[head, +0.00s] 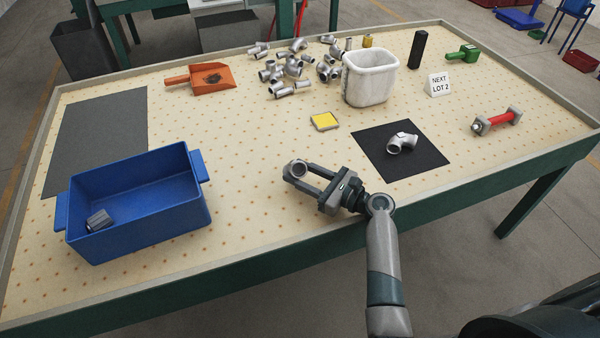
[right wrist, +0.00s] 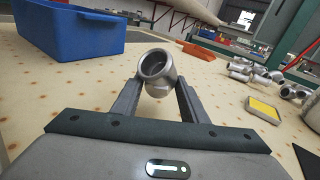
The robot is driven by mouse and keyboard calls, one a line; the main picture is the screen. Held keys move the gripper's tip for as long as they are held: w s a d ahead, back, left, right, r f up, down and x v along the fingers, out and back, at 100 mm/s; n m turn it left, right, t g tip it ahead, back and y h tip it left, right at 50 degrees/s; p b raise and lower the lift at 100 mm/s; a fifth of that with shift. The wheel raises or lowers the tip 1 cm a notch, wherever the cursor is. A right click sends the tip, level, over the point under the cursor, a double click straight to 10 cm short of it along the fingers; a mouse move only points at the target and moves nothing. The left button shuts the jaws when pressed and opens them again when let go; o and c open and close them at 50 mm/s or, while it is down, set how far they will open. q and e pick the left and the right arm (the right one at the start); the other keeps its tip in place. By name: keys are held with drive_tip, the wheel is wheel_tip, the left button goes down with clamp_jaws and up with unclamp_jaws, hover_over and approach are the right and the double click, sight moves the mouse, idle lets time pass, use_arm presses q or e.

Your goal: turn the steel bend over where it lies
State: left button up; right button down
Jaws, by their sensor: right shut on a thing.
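A grey steel bend (head: 298,168) is between the fingertips of my right gripper (head: 301,173), over the front middle of the table. The gripper is shut on it. In the right wrist view, the bend (right wrist: 156,72) shows one round open end facing up toward the camera, and its lower part is partly hidden by the fingers. I cannot tell whether it touches the table. Another steel fitting (head: 402,143) lies on the black mat (head: 420,163) to the right. My left gripper is not in view.
A blue bin (head: 140,240) with a grey part inside stands at left. A yellow pad (head: 324,121), a white tub (head: 370,82) and several loose fittings (head: 290,68) lie behind. A red-handled tool (head: 498,120) lies at right. The table around the gripper is clear.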

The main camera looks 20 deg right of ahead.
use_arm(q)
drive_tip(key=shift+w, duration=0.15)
use_arm(e)
drive_tip(key=shift+r, duration=0.1)
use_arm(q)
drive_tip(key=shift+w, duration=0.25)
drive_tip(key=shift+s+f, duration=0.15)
use_arm(e)
drive_tip(key=shift+f, duration=0.35)
